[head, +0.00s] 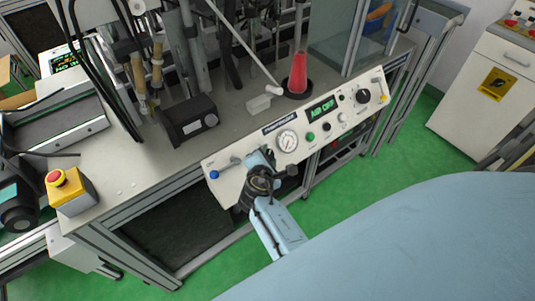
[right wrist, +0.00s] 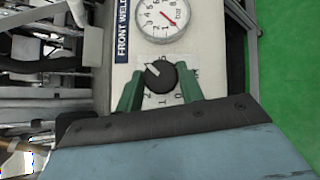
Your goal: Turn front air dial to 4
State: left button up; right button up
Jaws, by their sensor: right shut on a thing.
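The front air dial (right wrist: 158,73) is a round black knob with a pale pointer mark, on the white panel face in the right wrist view. Its pointer aims up and to the left there; the numbers around it are partly covered and too small to read surely. My right gripper (right wrist: 160,84) has its two green fingers on either side of the knob, shut on it. In the head view my right gripper (head: 264,162) reaches the front of the white control panel (head: 226,188) and hides the dial. My left gripper is not in view.
A pressure gauge (head: 287,141) sits right beside the dial, with a red needle. Another black knob (head: 362,96) is at the panel's right end. A blue-knobbed lever (head: 226,168) is left of my gripper. A red emergency button (head: 56,178) stands at far left.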

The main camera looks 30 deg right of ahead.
jog(key=shift+d, duration=0.1)
dwell(0.4)
jog(key=o, duration=1)
jog(key=p+v, duration=0.6)
jog(key=v, duration=0.7)
jog(key=shift+a+r, duration=0.15)
jog(key=shift+a, duration=0.05)
